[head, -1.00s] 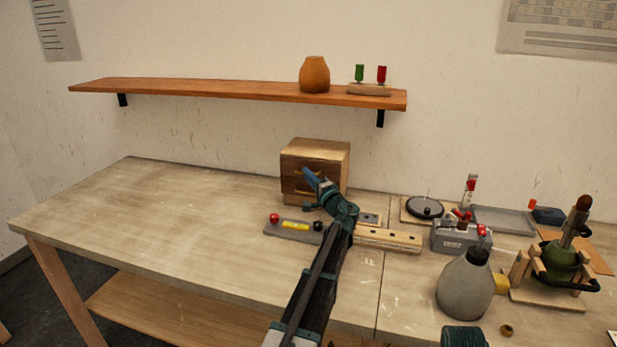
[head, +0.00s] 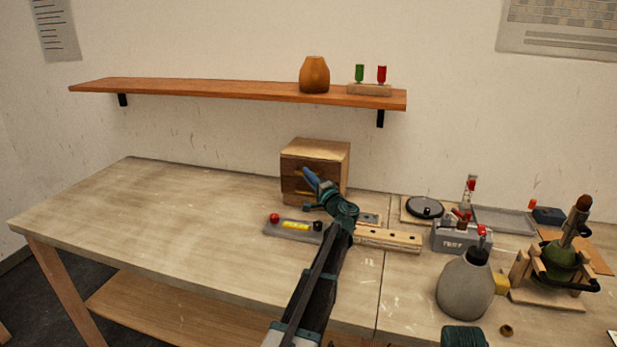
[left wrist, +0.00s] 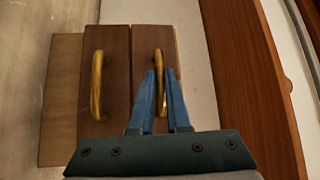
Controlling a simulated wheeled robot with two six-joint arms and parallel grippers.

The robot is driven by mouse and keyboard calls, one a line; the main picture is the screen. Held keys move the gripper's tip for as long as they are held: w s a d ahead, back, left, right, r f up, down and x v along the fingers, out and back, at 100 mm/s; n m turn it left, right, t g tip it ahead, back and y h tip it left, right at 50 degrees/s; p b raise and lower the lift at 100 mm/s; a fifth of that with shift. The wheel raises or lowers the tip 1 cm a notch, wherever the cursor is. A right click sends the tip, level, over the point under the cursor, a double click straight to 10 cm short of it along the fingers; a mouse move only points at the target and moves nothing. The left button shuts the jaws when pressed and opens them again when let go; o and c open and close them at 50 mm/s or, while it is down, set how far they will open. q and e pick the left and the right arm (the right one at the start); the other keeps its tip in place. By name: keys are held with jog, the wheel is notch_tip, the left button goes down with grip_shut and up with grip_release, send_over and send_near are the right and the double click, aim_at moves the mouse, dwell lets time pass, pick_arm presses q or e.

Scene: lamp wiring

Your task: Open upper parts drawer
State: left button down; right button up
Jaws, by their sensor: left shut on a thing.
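The small wooden parts cabinet (head: 330,152) stands at the back of the bench, with two dark brown drawers one above the other. My left gripper (head: 309,177) is at its front. In the left wrist view, which is turned sideways, the upper drawer (left wrist: 142,60) is on the right and the lower drawer (left wrist: 115,60) on the left. Each has a brass bar handle. My left gripper (left wrist: 160,95) is shut on the upper drawer's handle (left wrist: 158,62), its blue fingers on either side of it. Both drawers look closed or nearly so. My right gripper is not in view.
A grey strip with red and black knobs (head: 290,228) lies in front of the cabinet. A wooden block with holes (head: 388,239), a grey test box (head: 455,238) and a grey bottle (head: 466,288) stand to the right. The shelf (head: 200,88) hangs above. The bench's left is clear.

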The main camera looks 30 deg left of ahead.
pick_arm(q)
jog(key=s+d, duration=0.2)
jog(key=s, duration=0.8)
jog(key=shift+s+d, duration=0.15)
jog(key=shift+d, duration=0.15)
jog(key=c, duration=0.9)
grip_release()
jog(key=b+v, duration=0.1)
jog(key=v, duration=1.2)
jog(key=shift+s+d+b, duration=0.15)
jog(key=shift+d+b, duration=0.15)
jog(key=shift+b, duration=0.1)
jog(key=shift+f, duration=0.15)
